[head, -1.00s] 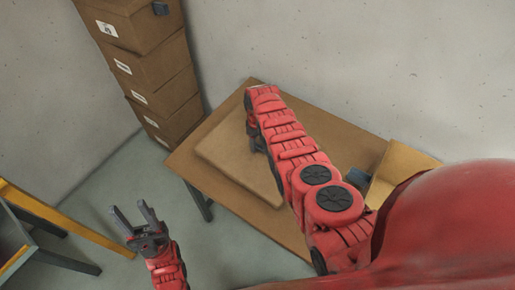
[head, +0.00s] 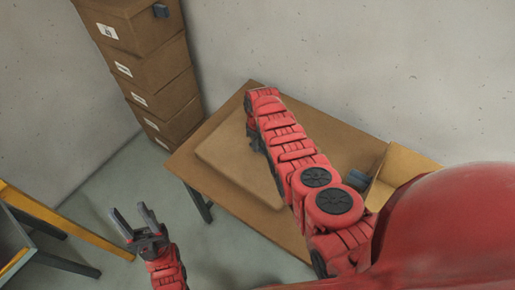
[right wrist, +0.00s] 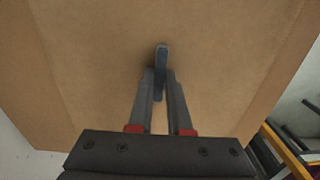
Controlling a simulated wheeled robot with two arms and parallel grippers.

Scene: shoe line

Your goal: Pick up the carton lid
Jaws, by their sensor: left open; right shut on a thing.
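The carton lid (head: 225,160) is a flat brown cardboard piece over the wooden table, partly hidden by my right arm. In the right wrist view its brown face (right wrist: 100,70) fills most of the picture, with a thin blue-grey handle (right wrist: 162,52) standing on it. My right gripper (right wrist: 160,80) is shut on this handle. In the head view the right gripper (head: 253,135) is mostly hidden by its own arm. I cannot tell whether the lid is clear of the table. My left gripper (head: 134,222) is open and empty, over the floor left of the table.
The wooden table (head: 255,227) stands against the wall. A stack of cartons (head: 150,70) stands behind its left end. An open carton (head: 402,168) and a dark block (head: 365,184) are at its right. A yellow-edged table (head: 70,232) is at lower left. Floor between is clear.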

